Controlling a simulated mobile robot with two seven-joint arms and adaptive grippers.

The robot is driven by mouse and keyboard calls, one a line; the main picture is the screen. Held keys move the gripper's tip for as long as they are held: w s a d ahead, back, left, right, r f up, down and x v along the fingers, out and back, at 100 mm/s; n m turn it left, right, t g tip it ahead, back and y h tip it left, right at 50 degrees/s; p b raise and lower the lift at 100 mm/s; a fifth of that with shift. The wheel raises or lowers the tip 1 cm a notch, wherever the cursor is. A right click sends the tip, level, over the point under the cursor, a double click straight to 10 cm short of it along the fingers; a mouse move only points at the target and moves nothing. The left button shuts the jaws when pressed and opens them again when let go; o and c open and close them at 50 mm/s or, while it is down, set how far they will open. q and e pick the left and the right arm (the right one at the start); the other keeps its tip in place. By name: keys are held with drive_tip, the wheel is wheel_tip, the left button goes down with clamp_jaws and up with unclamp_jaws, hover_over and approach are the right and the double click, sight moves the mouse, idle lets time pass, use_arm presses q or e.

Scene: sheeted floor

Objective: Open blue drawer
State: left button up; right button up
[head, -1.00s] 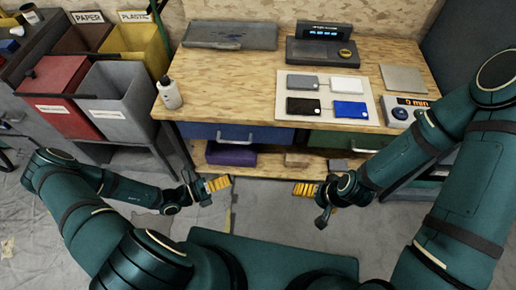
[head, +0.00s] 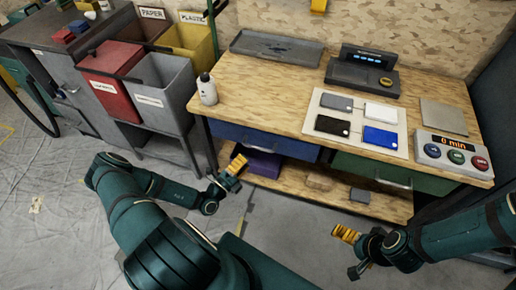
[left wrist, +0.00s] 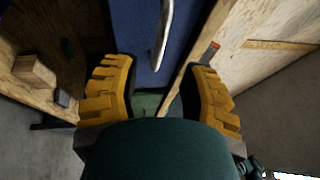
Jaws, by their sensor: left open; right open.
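The blue drawer (head: 285,143) sits under the left part of the wooden workbench top (head: 262,97) and looks closed. In the left wrist view the blue drawer front (left wrist: 136,32) and its pale bar handle (left wrist: 163,35) show ahead of the fingers. My left gripper (head: 236,166) has yellow fingers and is open and empty, just in front of and below the blue drawer. In the left wrist view its two fingers (left wrist: 158,92) are spread apart, with the handle beyond them. My right gripper (head: 344,234) is open and empty, low in front of the bench.
A green drawer (head: 372,172) with a bar handle is to the right of the blue one. A lower shelf (head: 290,182) holds a purple box (head: 262,163). A white bottle (head: 207,92) stands at the bench's left edge. Grey, red and yellow bins stand left. Floor in front is clear.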

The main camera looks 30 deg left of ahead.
sight(257, 148)
use_arm(q)
drive_tip(key=x, duration=0.7)
drive_tip(key=shift+w+d+r+b, duration=0.1)
drive_tip(key=shift+w+b, duration=0.2)
drive_tip(key=shift+w, duration=0.1)
clamp_jaws()
